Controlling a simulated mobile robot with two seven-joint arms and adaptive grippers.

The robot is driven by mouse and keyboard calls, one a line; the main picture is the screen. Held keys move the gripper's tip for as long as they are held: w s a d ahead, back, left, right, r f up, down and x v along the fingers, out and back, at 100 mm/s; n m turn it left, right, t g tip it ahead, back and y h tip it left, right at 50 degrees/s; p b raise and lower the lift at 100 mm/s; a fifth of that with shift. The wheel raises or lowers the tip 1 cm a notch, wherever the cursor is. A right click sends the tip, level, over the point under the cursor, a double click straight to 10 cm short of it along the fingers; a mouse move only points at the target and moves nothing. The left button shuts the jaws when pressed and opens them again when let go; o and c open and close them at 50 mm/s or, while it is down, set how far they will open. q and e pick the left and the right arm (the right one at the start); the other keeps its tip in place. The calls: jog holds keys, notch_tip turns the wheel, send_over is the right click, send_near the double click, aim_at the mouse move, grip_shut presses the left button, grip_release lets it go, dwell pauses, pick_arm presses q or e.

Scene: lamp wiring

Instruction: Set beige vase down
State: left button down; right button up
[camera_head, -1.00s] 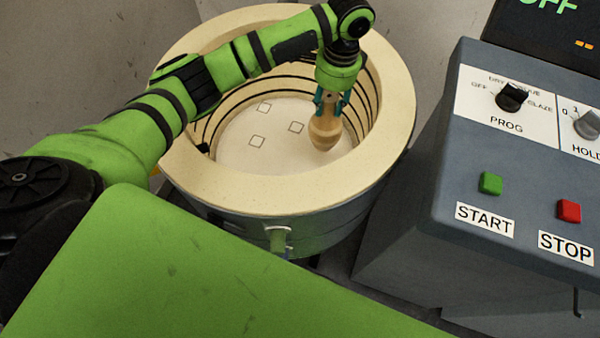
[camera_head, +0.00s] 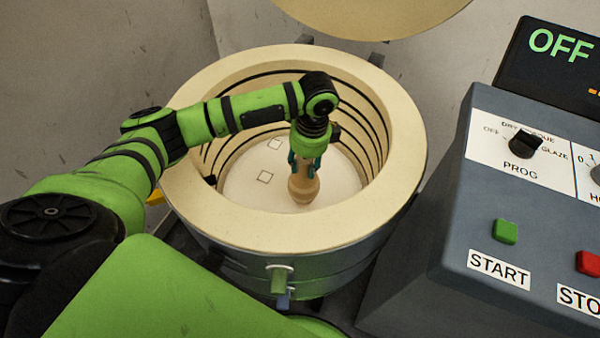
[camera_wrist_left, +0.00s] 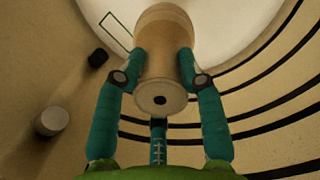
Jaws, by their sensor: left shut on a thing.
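The beige vase (camera_head: 304,188) is inside the round kiln (camera_head: 395,190), upright over the pale kiln floor (camera_head: 240,190). My left gripper (camera_head: 305,160) reaches down from above and is shut on the vase's upper part. In the left wrist view the teal fingers of my left gripper (camera_wrist_left: 163,70) press on both sides of the vase (camera_wrist_left: 165,95), whose top has a small dark hole. I cannot tell whether the vase's base touches the floor. My right gripper is not in view.
The open lid (camera_head: 380,12) stands behind. A grey control box (camera_head: 455,200) with a green START button (camera_head: 505,231) and an OFF display (camera_head: 560,45) is at the right.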

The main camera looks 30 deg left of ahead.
aim_at(300, 176)
pick_arm(q)
jog(key=shift+s+a+f, duration=0.3)
jog(key=shift+s+a, duration=0.05)
jog(key=shift+s, duration=0.05)
jog(key=shift+f, duration=2)
jog(key=c, duration=0.8)
grip_release()
jog(key=shift+f, duration=0.1)
jog(key=shift+o, duration=0.2)
jog(key=r, duration=0.8)
jog(key=d+r, duration=0.1)
jog(key=r, duration=0.3)
jog(key=shift+w+r, duration=0.1)
jog(key=shift+w, duration=0.05)
